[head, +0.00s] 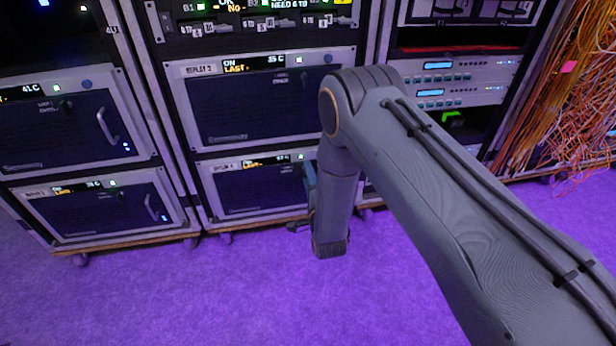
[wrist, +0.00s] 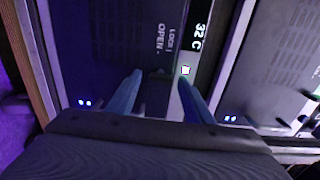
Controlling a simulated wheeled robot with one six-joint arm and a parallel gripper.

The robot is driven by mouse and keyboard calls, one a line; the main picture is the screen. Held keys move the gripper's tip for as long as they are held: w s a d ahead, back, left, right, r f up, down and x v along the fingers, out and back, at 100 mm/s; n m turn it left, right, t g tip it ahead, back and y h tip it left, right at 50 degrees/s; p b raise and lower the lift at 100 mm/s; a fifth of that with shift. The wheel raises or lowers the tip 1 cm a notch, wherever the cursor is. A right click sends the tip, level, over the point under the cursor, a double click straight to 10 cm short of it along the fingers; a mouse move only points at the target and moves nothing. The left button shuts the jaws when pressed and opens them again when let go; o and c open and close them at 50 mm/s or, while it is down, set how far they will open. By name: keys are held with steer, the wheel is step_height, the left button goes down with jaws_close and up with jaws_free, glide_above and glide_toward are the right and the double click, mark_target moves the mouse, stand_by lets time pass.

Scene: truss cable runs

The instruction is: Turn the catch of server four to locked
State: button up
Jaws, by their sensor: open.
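The lower middle server (head: 255,188) has a dark front, a narrow display strip and a small green light. My gripper (head: 309,180) is at its right end, mostly hidden behind my arm. In the wrist view the server front (wrist: 100,45) appears turned on its side, with a "32 C" display (wrist: 200,25) and a LOCK/OPEN marking (wrist: 165,38). My gripper (wrist: 160,78) is open, its two blue fingers either side of a dark area below that marking. The catch is too dark there to tell its position or any contact. I cannot read the server's number.
Another server (head: 265,105) sits directly above, and two more (head: 95,210) are in the left rack. The right rack holds pale units (head: 460,80); orange cables (head: 580,100) hang beside it. The purple floor (head: 200,290) in front is clear.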

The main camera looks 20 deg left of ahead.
steer(key=p+v, duration=0.2)
steer(key=v, duration=0.5)
steer(key=shift+s, duration=0.25)
